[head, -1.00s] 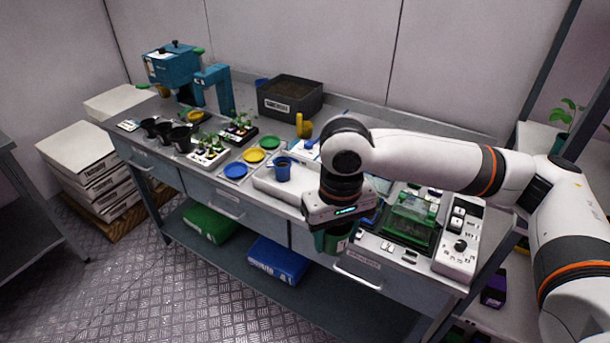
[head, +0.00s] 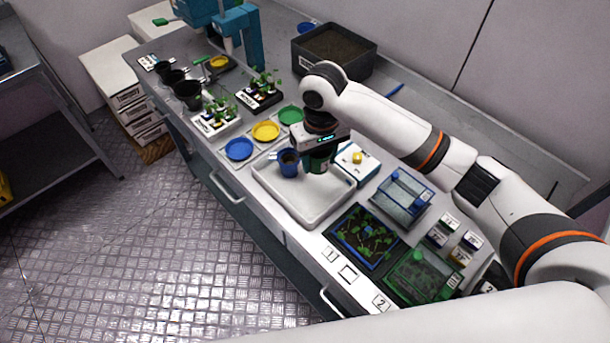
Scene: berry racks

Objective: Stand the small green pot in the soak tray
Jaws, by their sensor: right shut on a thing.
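The soak tray (head: 309,208) is a shallow white tray near the front edge of the bench. A small blue pot (head: 289,168) with dark filling stands in its back left part. My right gripper (head: 320,152) points down over the tray's back part, shut on the small green pot (head: 321,163). The green pot is upright, just right of the blue pot, and the gripper hides its top. I cannot tell whether its base touches the tray floor. My left gripper is not in view.
Blue, yellow and green saucers (head: 265,131) lie left of the tray. A white box with a yellow piece (head: 356,158) is close on the right. Seedling boxes (head: 364,236) stand farther right. The tray's front half is clear.

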